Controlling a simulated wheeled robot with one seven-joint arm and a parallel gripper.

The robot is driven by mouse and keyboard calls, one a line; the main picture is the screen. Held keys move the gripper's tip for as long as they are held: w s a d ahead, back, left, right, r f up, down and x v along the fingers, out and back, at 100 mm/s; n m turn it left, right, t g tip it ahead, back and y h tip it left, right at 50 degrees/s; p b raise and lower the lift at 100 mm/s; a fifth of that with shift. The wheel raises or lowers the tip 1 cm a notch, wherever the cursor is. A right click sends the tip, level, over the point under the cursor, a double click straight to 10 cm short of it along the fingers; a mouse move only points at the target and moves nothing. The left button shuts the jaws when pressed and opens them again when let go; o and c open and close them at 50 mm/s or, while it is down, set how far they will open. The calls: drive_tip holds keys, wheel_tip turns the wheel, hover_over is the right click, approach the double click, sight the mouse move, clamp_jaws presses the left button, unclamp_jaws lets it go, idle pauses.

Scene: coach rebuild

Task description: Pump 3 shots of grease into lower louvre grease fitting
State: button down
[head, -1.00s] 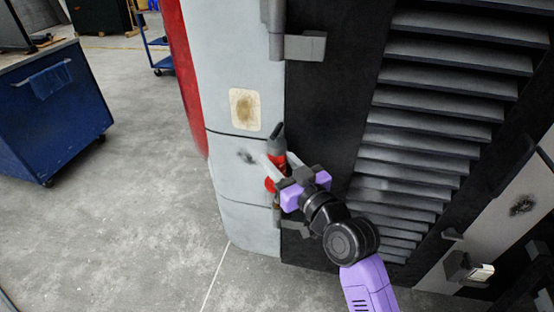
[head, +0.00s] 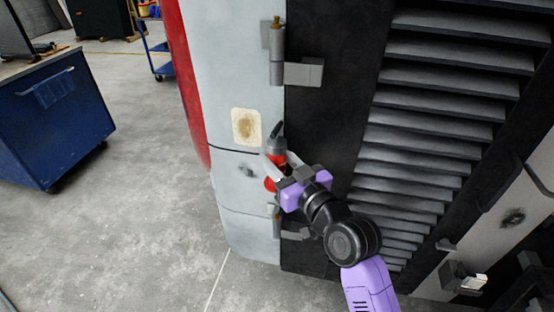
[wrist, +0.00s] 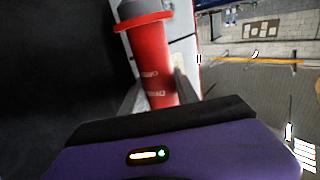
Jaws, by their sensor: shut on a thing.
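My gripper (head: 277,165) is shut on a red grease gun (head: 279,158) with a dark grey, angled top. The gun stands roughly upright in front of the seam between the pale side panel and the black louvre door. In the wrist view the gun's red body (wrist: 150,70) sits between my fingers, with pale lettering and a red collar. The lower hinge (head: 290,234) is just below the gun, partly hidden by it and my gripper. I cannot make out the lower grease fitting. The upper hinge (head: 278,55) has a brass-coloured tip.
The louvre slats (head: 430,110) fill the right side. The pale panel (head: 222,70) carries a stained cream patch (head: 246,126) and a dark smudge. A blue cabinet (head: 55,120) and a blue cart (head: 160,50) stand to the left. The floor between is clear.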

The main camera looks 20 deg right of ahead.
drive_tip(key=shift+a+r, duration=0.1)
drive_tip(key=s+a+p, duration=0.3)
drive_tip(key=s+a, duration=0.1)
drive_tip(key=s, duration=0.2)
drive_tip(key=shift+s+a, duration=0.2)
drive_tip(key=shift+a, duration=0.05)
idle(0.7)
